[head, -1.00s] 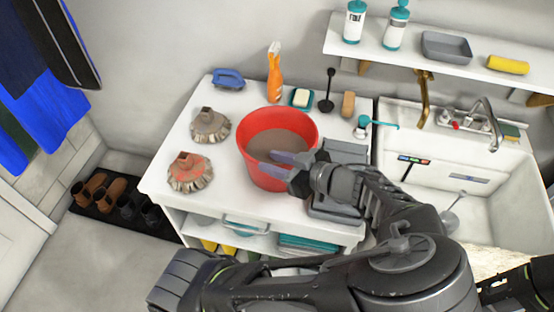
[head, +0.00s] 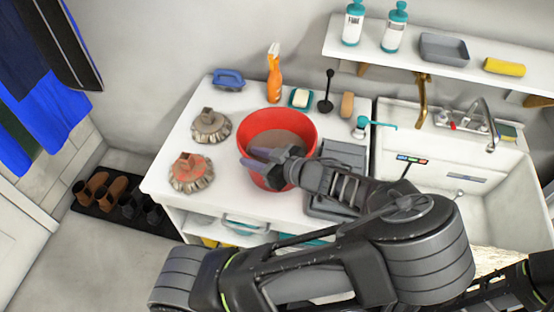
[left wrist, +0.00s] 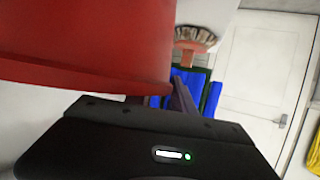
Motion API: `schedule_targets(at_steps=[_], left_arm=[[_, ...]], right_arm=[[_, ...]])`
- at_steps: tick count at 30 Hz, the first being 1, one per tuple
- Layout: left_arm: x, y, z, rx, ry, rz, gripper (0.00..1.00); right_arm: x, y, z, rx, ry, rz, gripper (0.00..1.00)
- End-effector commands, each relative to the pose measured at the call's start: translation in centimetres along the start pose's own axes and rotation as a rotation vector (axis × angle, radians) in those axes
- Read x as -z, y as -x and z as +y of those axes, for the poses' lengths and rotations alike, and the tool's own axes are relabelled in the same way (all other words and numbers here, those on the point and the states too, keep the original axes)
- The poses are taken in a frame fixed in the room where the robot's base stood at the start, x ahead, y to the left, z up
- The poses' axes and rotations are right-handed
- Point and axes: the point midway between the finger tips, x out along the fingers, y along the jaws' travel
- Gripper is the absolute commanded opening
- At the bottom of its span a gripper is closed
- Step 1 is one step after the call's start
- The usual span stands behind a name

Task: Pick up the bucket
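The red bucket (head: 300,125) stands upright on the white counter, with a brownish-grey inside. My left gripper (head: 252,160) reaches over its near side from the right, fingers pointing left. The two fingers show apart, one above the other in the picture, at the near rim. Whether they touch the rim I cannot tell. In the left wrist view the bucket wall (left wrist: 85,40) fills the upper left, and one dark finger (left wrist: 183,98) shows beside its edge; the other finger is hidden. My right gripper is out of view.
An orange spray bottle (head: 274,75), soap dish (head: 301,98) and black plunger-like tool (head: 327,92) stand behind. A grey tray (head: 340,160) lies to the right, beside the sink (head: 480,165).

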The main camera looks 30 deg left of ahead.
Motion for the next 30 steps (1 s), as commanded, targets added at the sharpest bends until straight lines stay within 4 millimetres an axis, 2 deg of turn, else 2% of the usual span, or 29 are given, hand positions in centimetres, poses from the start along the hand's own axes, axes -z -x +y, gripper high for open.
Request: schedule_targets(at_steps=[17, 28, 30], left_arm=[[-0.02, -0.08, 0.00, 0.000, 0.000, 0.000, 0.30], [-0.02, -0.07, 0.00, 0.000, 0.000, 0.000, 0.02], [-0.02, -0.07, 0.00, 0.000, 0.000, 0.000, 0.00]], right_arm=[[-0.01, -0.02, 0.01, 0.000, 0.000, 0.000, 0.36], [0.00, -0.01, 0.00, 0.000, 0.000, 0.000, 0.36], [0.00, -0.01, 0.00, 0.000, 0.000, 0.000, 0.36]])
